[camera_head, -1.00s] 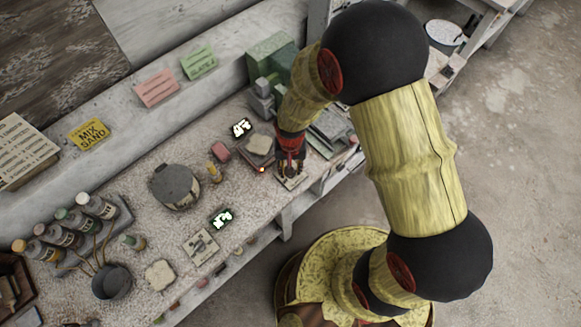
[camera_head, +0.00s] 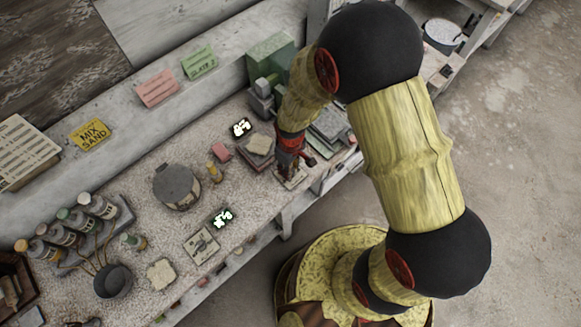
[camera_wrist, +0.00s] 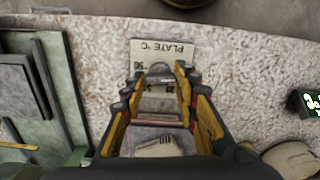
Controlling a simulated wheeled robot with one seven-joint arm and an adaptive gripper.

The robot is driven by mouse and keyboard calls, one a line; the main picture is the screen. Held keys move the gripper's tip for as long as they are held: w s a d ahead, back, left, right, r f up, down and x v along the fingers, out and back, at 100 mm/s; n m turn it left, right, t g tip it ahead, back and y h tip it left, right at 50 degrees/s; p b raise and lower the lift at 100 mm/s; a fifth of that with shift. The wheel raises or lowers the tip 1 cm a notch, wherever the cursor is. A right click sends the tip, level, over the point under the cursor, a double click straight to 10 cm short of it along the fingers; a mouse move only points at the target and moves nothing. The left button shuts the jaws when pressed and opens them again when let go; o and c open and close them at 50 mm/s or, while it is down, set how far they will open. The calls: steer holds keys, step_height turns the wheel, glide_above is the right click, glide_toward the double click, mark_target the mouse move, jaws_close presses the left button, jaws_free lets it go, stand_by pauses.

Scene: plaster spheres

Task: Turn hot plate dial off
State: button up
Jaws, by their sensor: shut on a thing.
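The hot plate dial (camera_wrist: 160,70) is a small grey round knob on a pale card marked "PLATE °C" (camera_wrist: 165,47) with numbers around it. My gripper (camera_wrist: 159,76) is shut on the dial, a finger on each side; the fingers hide most of it and its pointer. In the head view my gripper (camera_head: 292,160) stands over the dial's card (camera_head: 292,180) on the bench's front part. The hot plate (camera_head: 257,157), with a pale tile on top, lies just left of my gripper. It also shows between the finger bases in the wrist view (camera_wrist: 157,133).
A grey lidded pot (camera_head: 177,185), a small yellow bottle (camera_head: 213,171) and lit displays (camera_head: 241,127) (camera_head: 221,218) stand to the left on the bench. Grey blocks and a green box (camera_head: 271,58) are behind my gripper. Flat slabs (camera_head: 330,126) lie close on its right.

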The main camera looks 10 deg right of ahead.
steer(key=shift+w+n, duration=0.1)
steer(key=shift+n, duration=0.6)
steer(key=o, duration=1.1)
step_height(320, 180, up, 12)
stand_by(0.7)
